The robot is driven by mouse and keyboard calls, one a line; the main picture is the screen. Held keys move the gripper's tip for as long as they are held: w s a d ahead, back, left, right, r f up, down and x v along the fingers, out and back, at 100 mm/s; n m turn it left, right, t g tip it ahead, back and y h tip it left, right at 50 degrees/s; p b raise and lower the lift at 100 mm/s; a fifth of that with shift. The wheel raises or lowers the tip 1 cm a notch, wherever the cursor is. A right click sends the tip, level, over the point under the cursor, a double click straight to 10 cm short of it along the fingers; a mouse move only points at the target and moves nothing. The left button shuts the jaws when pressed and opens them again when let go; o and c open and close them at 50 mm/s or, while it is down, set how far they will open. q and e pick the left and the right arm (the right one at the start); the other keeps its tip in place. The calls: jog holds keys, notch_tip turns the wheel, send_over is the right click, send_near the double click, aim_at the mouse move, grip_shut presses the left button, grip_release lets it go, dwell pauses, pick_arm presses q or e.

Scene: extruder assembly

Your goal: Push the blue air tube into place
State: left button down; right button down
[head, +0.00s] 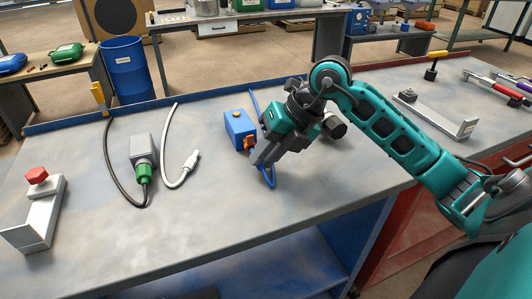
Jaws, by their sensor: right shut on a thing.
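The blue air tube (272,179) loops on the grey workbench, with a length running up behind the blue box to the bench's back edge. A blue box (239,129) with a yellow round spot on top stands on the bench, with an orange fitting (249,143) on its near right side. My right gripper (257,163) points down and left in front of the box and is shut on the tube near the fitting. The fingers partly hide the tube end, so I cannot tell whether it sits in the fitting. My left gripper is not in view.
A grey box with a green plug (143,172) and black cable lies left. A white cable (178,180) lies between it and the blue box. A red button on a metal bracket (37,177) stands far left. The bench front is clear.

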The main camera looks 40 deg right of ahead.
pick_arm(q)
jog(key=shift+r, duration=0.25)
pick_arm(e)
jog(key=shift+w+d, duration=0.25)
jog(key=shift+w, duration=0.7)
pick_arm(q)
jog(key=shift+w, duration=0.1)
pick_arm(e)
jog(key=c, duration=1)
grip_release()
jog(key=shift+o, duration=0.2)
pick_arm(q)
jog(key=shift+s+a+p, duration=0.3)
jog(key=shift+p, duration=0.4)
pick_arm(e)
jog(key=v, duration=1.3)
